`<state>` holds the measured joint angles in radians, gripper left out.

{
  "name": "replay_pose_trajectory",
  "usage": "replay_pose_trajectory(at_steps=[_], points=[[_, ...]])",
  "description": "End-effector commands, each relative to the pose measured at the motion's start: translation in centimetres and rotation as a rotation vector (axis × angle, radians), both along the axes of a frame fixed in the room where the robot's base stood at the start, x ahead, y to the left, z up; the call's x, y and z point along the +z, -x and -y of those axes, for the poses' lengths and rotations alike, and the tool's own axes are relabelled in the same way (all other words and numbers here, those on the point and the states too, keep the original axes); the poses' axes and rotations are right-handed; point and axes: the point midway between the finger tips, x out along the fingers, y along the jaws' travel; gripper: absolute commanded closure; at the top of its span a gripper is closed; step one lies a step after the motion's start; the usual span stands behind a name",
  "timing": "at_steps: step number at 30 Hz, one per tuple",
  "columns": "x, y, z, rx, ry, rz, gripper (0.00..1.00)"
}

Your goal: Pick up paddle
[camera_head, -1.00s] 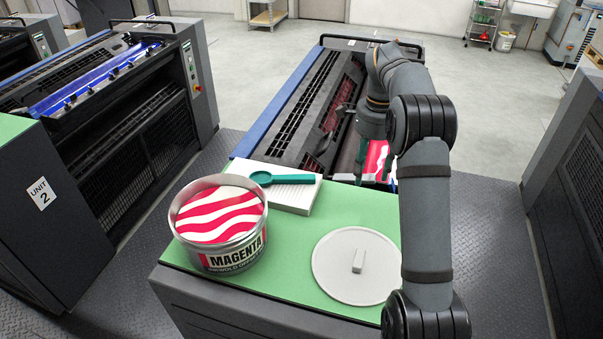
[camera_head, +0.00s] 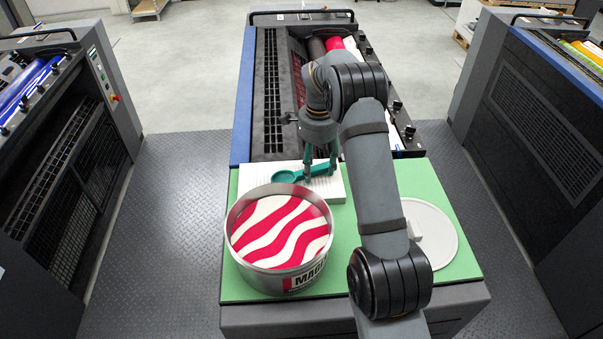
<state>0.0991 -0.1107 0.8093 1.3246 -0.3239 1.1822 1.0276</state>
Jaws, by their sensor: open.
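The teal paddle (camera_head: 287,177) lies on a white ridged block (camera_head: 257,179) at the back of the green-topped bench. Its round head points left and its handle runs to the right. My gripper (camera_head: 319,176) points down over the handle with its teal fingers open. The fingertips are at or just above the handle; I cannot tell whether they touch it.
An open tin of magenta ink (camera_head: 278,240) stands in front of the block. A round grey lid (camera_head: 436,236) with a raised handle lies at the right, partly behind my arm. The press with its rollers (camera_head: 270,95) rises behind the green bench top (camera_head: 235,289).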

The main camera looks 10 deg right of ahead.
Motion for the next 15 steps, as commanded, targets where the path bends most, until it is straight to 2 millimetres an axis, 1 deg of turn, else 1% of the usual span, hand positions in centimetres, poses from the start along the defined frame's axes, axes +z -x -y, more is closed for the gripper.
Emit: replay_pose_trajectory(at_steps=[2, 15], points=[[0.0, 0.04, -0.03, 0.0, 0.0, 0.0, 0.48], [0.04, 0.03, -0.05, 0.001, 0.0, 0.0, 0.74]])
